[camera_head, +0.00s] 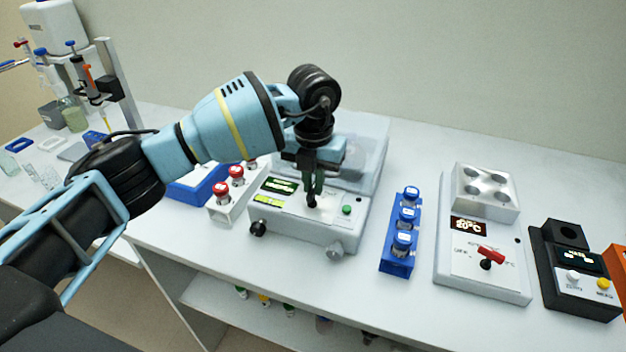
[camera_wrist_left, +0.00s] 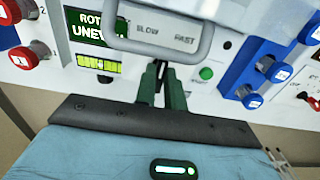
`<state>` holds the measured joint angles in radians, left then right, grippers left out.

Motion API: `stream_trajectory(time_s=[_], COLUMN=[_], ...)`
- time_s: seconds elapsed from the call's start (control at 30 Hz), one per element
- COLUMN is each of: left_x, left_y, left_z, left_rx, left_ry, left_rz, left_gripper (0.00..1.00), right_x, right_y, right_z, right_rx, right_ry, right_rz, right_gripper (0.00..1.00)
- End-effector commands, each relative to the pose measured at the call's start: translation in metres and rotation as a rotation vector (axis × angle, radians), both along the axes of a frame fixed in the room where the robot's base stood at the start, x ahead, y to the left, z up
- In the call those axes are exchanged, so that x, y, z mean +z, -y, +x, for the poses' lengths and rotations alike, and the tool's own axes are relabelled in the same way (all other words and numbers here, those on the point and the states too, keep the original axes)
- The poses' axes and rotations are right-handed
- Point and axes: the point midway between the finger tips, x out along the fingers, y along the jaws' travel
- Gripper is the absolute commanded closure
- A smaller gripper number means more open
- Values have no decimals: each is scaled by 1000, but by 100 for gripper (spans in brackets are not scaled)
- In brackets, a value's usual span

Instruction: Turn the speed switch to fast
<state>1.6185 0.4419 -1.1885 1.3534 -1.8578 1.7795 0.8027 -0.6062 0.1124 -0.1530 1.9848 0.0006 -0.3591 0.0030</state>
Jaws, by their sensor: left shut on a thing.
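The white machine (camera_head: 290,232) with a clear lid stands at the middle of the bench. Its front panel carries SLOW and FAST labels, and these show in the wrist view, SLOW at left and FAST at right. The dark speed switch (camera_head: 312,203) sits on this panel. My left gripper (camera_head: 311,190) comes down from above, shut on the switch; its green fingers (camera_wrist_left: 161,88) show in the wrist view, below and between the two labels. The fingers hide most of the switch, so I cannot tell its setting.
A green button (camera_head: 347,210) is right of the switch and a lit display (camera_head: 280,186) is left. A white rack with red-capped tubes (camera_head: 228,206) stands left, a blue tube rack (camera_head: 399,255) right. Farther right is a heater block (camera_head: 497,270) with a red lever.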

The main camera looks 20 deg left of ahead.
Motion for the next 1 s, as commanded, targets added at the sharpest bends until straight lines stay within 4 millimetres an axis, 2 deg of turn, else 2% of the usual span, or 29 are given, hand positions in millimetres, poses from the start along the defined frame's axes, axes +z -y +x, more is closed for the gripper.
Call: stream_trajectory(time_s=[0.27, 0.3, 0.47, 0.77, 0.87, 1.0], left_x=[0, 0, 0, 1, 9, 30], left_y=[0, 0, 0, 0, 0, 0], left_z=[0, 0, 0, 0, 1, 0], left_rx=[0, 0, 0, 0, 0, 0], left_ry=[-1, -1, 0, 0, 2, 3], left_rz=[1, 1, 0, 0, 0, -1], left_gripper=[100, 88, 67, 67, 67, 67], right_x=[0, 0, 0, 0, 0, 0], right_y=[0, 0, 0, 0, 0, 0], right_z=[0, 0, 0, -1, -1, -2], right_rx=[0, 0, 0, 1, 1, 2], right_ry=[0, 0, 0, -1, -2, -3], right_rz=[0, 0, 0, -1, -1, -2], right_gripper=[64, 64, 64, 64, 64, 64])
